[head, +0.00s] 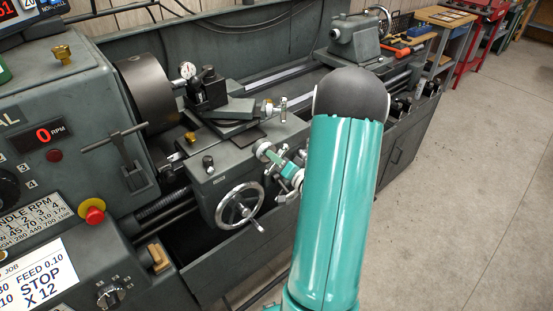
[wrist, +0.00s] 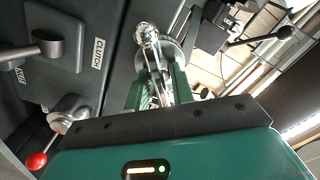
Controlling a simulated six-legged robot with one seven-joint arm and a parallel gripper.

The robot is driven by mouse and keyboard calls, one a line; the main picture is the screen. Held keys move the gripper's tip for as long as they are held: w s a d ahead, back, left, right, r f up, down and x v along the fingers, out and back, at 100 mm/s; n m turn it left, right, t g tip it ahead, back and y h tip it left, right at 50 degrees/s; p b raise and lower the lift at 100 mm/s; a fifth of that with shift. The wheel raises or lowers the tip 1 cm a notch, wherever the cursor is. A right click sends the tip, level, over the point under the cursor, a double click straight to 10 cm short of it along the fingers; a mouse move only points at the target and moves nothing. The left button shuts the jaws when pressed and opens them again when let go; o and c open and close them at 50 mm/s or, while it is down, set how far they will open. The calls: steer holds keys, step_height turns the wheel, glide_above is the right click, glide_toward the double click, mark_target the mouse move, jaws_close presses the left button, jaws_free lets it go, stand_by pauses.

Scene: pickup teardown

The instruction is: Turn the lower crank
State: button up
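The lower crank is a bright metal crank with a round dial (head: 263,149) on the front of the lathe's cross slide in the head view. In the wrist view its shiny knob (wrist: 147,34) lies just beyond the fingertips. My gripper (wrist: 157,68) has its green fingers on either side of a thin bright part of the crank. I cannot tell whether they press on it. In the head view my gripper (head: 275,160) is at the crank, partly hidden by my teal arm. An upper crank (head: 283,104) sits above it on the compound slide.
A spoked handwheel (head: 240,206) is just below and left on the apron. In the wrist view, a red-ball lever (wrist: 37,161), a dark lever (wrist: 45,47) and a CLUTCH label (wrist: 97,53) are at the left. Clear concrete floor (head: 460,190) lies to the right.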

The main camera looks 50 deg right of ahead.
jaws_close()
steer(key=shift+m, duration=0.3)
steer(key=m, duration=0.3)
steer(key=shift+s+f+m, duration=0.1)
steer(key=shift+f+m, duration=0.05)
steer(key=shift+m, duration=1.95)
steer(key=shift+o, duration=1.5)
jaws_free()
